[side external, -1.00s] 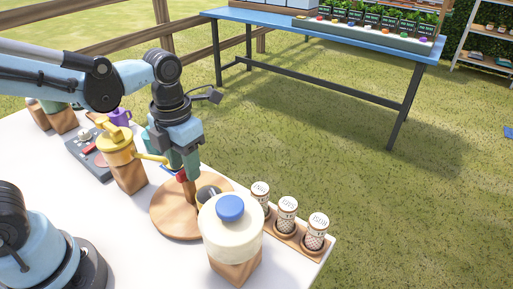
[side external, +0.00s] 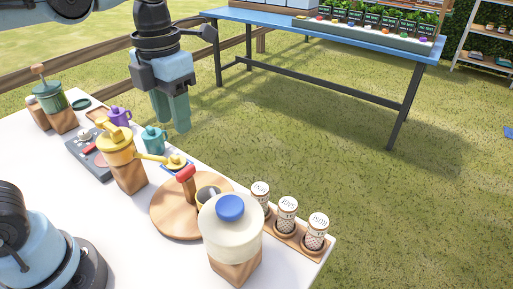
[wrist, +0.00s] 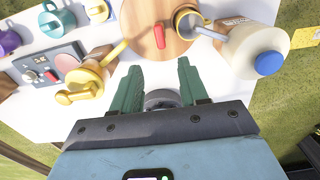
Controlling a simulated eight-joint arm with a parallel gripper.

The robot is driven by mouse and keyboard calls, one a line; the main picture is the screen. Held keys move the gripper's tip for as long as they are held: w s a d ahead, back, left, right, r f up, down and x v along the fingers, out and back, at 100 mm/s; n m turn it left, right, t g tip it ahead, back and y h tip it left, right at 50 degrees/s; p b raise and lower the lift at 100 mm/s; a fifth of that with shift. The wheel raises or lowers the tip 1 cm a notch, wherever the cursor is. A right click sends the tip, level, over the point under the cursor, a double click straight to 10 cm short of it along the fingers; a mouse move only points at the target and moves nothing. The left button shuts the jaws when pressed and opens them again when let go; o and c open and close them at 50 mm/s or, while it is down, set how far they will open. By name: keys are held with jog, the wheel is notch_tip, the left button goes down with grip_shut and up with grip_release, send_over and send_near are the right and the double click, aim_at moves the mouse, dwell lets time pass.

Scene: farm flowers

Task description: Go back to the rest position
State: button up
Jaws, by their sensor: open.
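My gripper (side external: 176,128) is raised above the far side of the white table. Its two green fingers point down, apart and empty. In the wrist view my gripper (wrist: 160,85) also shows nothing between its fingers. Below it stands a red-topped wooden handle (side external: 186,180) on a round wooden board (side external: 170,218). The red top also shows in the wrist view (wrist: 159,36). The handle is upright and clear of the fingers.
A yellow grinder (side external: 118,150), a teal mug (side external: 153,139) and a purple mug (side external: 119,116) stand left of the board. A cream jar with a blue lid (side external: 231,228) stands in front. Several shakers (side external: 287,214) sit in a wooden rack at right. Open air surrounds the gripper.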

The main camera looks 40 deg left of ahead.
dwell(0.3)
jog(key=a+f+m+t, duration=0.2)
jog(key=f+m+t, duration=0.1)
jog(key=m, duration=1.5)
jog(key=a+f+m+t, duration=0.3)
jog(key=f+m+t, duration=0.1)
jog(key=m, duration=1.3)
jog(key=shift+w+f+m, duration=0.25)
jog(key=shift+f+m, duration=0.15)
jog(key=shift+o, duration=0.4)
